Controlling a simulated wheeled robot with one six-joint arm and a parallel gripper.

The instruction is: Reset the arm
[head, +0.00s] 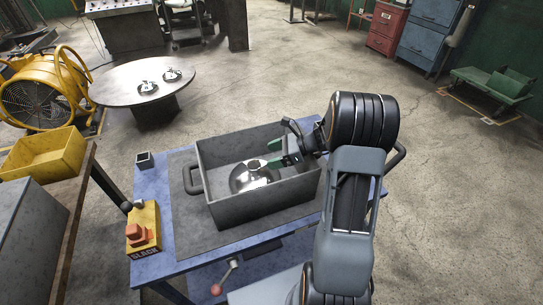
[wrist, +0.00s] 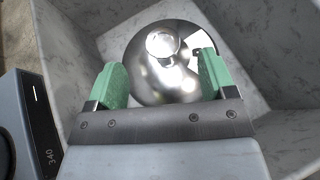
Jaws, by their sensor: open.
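My gripper (head: 281,154) reaches over the right part of a grey open box (head: 262,208) on the blue table. A shiny metal dish (head: 249,181) with a knob-like centre lies inside the box. In the wrist view, my gripper (wrist: 164,82) is open, with its green fingers apart on either side of the dish's near part. The dish (wrist: 160,75) looks bright and domed there, with a round knob near its far side. I cannot tell whether the fingers touch it.
A round table (head: 115,88) with two shiny pieces and a yellow fan (head: 38,95) stand behind. Open floor lies at the right.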

